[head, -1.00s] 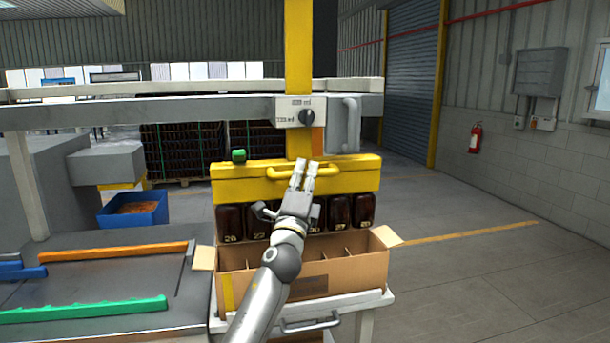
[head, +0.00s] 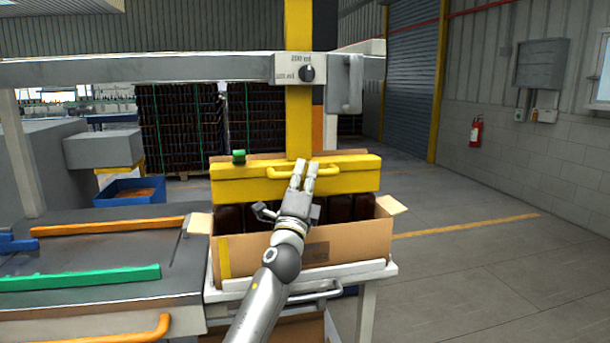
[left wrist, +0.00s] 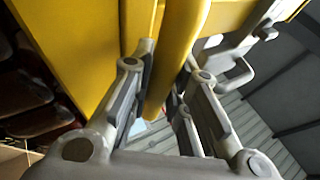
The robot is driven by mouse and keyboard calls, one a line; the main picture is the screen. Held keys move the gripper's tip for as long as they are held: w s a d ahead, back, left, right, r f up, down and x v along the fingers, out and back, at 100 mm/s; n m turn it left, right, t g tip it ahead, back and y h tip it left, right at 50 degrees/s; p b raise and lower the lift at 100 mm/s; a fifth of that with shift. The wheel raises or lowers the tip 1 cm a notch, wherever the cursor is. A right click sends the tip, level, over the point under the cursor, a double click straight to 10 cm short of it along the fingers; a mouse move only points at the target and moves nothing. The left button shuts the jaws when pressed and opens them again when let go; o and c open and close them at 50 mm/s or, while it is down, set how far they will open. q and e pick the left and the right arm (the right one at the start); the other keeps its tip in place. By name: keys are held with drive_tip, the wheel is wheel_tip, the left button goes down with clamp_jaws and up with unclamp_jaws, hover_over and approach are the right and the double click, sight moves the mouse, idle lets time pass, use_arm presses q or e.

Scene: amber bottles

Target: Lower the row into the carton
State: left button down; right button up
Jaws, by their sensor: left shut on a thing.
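The row of dark amber bottles (head: 341,208) hangs under the yellow lifting head (head: 240,184). The bottles' lower parts are hidden behind the front wall of the open cardboard carton (head: 350,246); only their upper parts show. I cannot see whether they touch the carton floor. My left gripper (head: 304,176) is shut on the yellow handle bar (head: 272,173) at the front of the head. In the left wrist view the fingers close around the yellow handle (left wrist: 178,55), and some bottles (left wrist: 25,95) show at the left. My right gripper is not in view.
The carton stands on a white stand (head: 378,271) with its side flaps (head: 392,205) folded out. A grey bench with orange (head: 110,227) and green (head: 80,278) rails lies left. A green button (head: 239,157) sits on the head. The floor at right is clear.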

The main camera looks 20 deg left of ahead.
use_arm(q)
wheel_tip(320, 180, down, 4)
drive_tip(key=shift+r+b, duration=0.25)
drive_tip(key=shift+b, duration=0.95)
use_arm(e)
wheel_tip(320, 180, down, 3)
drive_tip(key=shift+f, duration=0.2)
use_arm(q)
drive_tip(key=c, duration=1.7)
unclamp_jaws()
drive_tip(key=shift+o, duration=0.2)
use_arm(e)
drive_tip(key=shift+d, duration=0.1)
use_arm(q)
drive_tip(key=v, duration=1.2)
drive_tip(key=shift+o, duration=0.2)
